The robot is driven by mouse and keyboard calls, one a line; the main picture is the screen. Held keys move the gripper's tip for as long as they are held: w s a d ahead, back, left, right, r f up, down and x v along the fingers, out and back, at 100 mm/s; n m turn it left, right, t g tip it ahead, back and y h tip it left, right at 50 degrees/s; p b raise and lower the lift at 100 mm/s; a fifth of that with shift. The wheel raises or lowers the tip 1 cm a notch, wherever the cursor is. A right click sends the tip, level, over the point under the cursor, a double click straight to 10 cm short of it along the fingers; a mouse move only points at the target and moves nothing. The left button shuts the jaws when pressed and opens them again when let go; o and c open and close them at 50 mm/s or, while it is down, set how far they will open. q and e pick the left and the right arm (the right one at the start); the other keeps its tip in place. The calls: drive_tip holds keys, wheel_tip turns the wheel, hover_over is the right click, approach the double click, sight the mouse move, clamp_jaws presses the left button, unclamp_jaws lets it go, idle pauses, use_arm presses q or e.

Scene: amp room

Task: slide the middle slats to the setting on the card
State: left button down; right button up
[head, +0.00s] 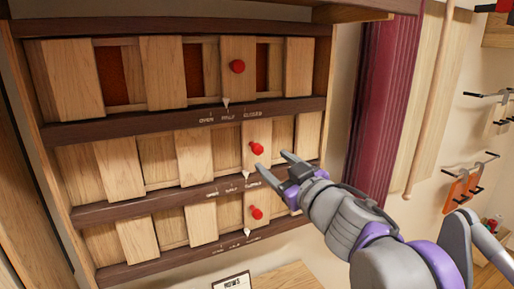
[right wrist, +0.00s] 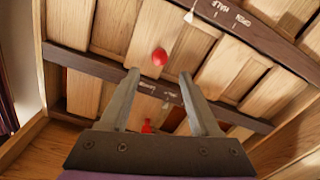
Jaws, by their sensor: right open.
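The middle row of wooden slats (head: 196,157) sits in a dark-railed wall frame, with gaps between slats. Its red knob (head: 257,149) is on a slat right of centre; it also shows in the right wrist view (right wrist: 159,56). A white pointer (head: 246,174) hangs below, near the right part of the small scale on the rail; its exact reading is unclear. My right gripper (head: 271,162) is open and empty, its fingertips just below and right of the middle knob, apart from each other. A card (head: 233,282) headed "ROWS" is cut off at the bottom, its settings out of view. My left gripper is not in view.
The top row has a red knob (head: 238,66) and dark red openings behind it. The bottom row's red knob (head: 256,212) is close below my gripper. A maroon curtain (head: 388,90) and wall hooks (head: 480,158) are to the right.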

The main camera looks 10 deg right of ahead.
sight(260, 151)
drive_tip(key=w, duration=0.3)
drive_tip(key=w+a+p, duration=0.1)
drive_tip(key=w, duration=0.1)
drive_tip(key=w+p, duration=0.1)
drive_tip(key=w, duration=0.2)
drive_tip(key=shift+w+a, duration=0.35)
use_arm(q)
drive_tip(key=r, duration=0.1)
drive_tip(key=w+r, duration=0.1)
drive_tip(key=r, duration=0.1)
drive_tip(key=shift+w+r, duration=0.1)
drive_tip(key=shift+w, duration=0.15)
use_arm(e)
drive_tip(key=shift+w, duration=0.35)
clamp_jaws()
